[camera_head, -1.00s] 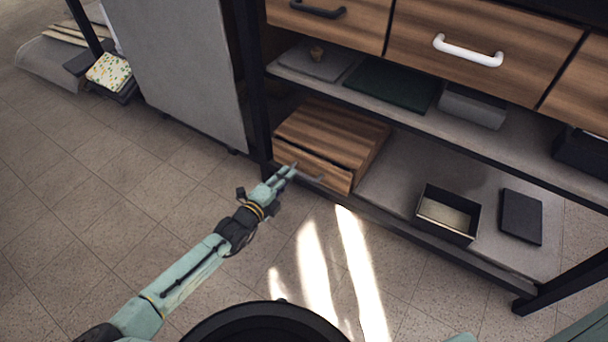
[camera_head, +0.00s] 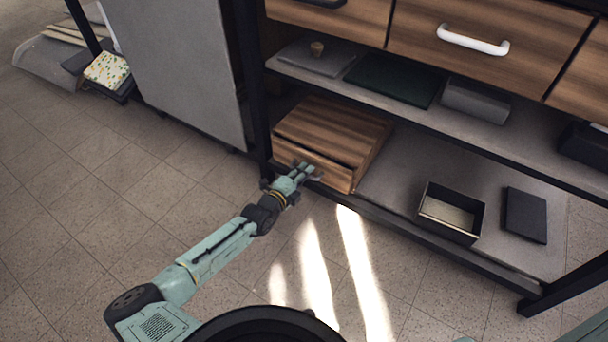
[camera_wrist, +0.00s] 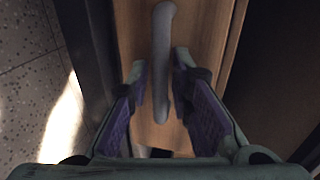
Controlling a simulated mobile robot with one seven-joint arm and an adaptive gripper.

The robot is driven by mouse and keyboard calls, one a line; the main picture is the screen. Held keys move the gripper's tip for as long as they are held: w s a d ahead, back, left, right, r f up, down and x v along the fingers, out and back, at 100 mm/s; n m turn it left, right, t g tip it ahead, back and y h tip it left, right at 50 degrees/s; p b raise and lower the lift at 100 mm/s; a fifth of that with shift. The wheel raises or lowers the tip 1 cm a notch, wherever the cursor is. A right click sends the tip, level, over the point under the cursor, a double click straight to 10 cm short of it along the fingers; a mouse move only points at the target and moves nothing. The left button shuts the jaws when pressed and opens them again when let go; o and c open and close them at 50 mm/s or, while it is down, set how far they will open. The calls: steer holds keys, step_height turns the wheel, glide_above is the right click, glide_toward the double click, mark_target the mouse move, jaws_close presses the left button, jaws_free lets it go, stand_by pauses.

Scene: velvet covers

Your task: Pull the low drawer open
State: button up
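The low drawer (camera_head: 338,176) is the wooden front of a small striped wooden box (camera_head: 340,130) on the bottom shelf. Its front sits nearly flush with the box, with a dark gap along its top edge. In the wrist view its grey bar handle (camera_wrist: 162,45) runs up and down the picture across the wooden front. My gripper (camera_head: 306,171) is at the drawer front and covers most of the handle in the head view. In the wrist view my gripper (camera_wrist: 160,80) is open, its fingers on either side of the handle with narrow gaps.
An open dark box (camera_head: 451,212) and a dark flat block (camera_head: 525,215) are to the right on the bottom shelf (camera_head: 400,175). A black post (camera_head: 257,90) and grey panel (camera_head: 185,70) stand left. The floor (camera_head: 130,210) in front is clear.

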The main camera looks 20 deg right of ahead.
jaws_close()
stand_by(0.8)
